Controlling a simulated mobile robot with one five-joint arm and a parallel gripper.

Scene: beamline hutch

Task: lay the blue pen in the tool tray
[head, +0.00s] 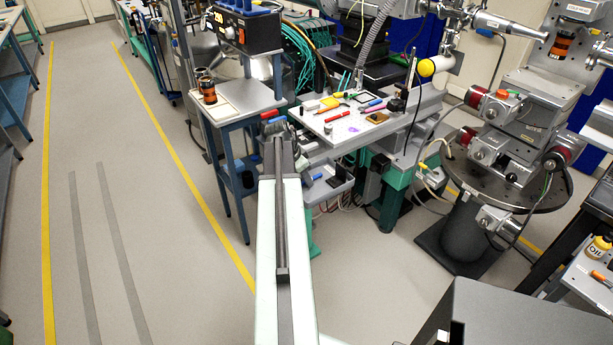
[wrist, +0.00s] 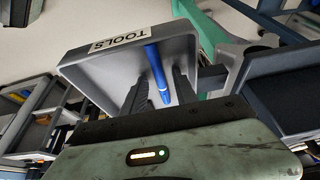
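The tool tray (wrist: 85,72) is a grey open tray with a "TOOLS" label on its rim, seen close in the wrist view. In the head view a grey tray (head: 328,194) hangs under the white table, partly hidden by my arm. The blue pen (wrist: 157,72) is in the wrist view, between my fingers, with its far end over the tray's inside near the labelled wall. Whether it touches the tray floor is hard to tell. My gripper (wrist: 162,85) is over the tray. Its dark fingers stand on either side of the pen, with a small gap visible on the right.
The white table (head: 350,122) above the tray holds several small coloured items. Teal legs (head: 392,200) stand beside the tray. A small side table (head: 235,97) with an orange-and-black jar (head: 208,91) stands to the left. The floor at left is clear.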

